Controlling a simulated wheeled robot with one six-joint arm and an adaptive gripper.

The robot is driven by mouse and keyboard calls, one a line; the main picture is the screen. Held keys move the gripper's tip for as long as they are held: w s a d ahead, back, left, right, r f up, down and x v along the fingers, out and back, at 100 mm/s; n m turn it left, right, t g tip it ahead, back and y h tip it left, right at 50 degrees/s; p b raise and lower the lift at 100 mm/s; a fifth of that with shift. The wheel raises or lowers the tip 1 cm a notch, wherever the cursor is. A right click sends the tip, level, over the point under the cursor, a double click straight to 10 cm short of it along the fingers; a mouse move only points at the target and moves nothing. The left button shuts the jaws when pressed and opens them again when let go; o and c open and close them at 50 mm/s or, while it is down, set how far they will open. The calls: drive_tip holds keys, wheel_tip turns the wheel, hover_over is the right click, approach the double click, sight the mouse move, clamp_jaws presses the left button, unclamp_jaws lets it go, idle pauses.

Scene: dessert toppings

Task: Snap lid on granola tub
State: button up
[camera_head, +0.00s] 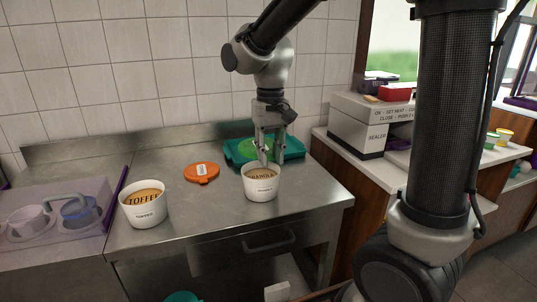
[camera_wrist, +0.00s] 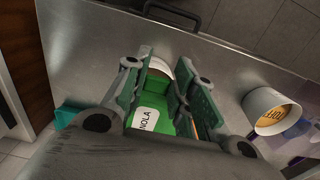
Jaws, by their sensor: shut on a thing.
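My gripper (camera_head: 268,160) points down just behind the white granola tub (camera_head: 262,188), which stands upright and open-topped near the counter's front edge. In the wrist view my gripper (camera_wrist: 160,85) is shut on the green granola lid (camera_wrist: 160,120), whose white label shows "NOLA". Part of the tub (camera_wrist: 160,66) shows between the fingers in the wrist view. I cannot tell whether lid and tub touch.
A white toffee tub (camera_head: 143,212) stands open on the left, with an orange lid (camera_head: 201,173) lying flat between the tubs. A purple-edged bin with cups (camera_head: 55,215) is at far left. A white sealer (camera_head: 362,125) stands on the right counter. The steel counter's front middle is clear.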

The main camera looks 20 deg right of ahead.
wheel_tip(320, 180, down, 6)
drive_tip(key=shift+f, duration=0.15)
idle(0.5)
drive_tip(key=shift+f, duration=0.4)
idle(2.2)
drive_tip(key=o, duration=0.9)
drive_tip(key=shift+o, duration=0.6)
drive_tip(key=o, duration=0.5)
drive_tip(key=shift+c, duration=0.2)
drive_tip(key=shift+r, duration=0.1)
drive_tip(key=shift+r, duration=2.9)
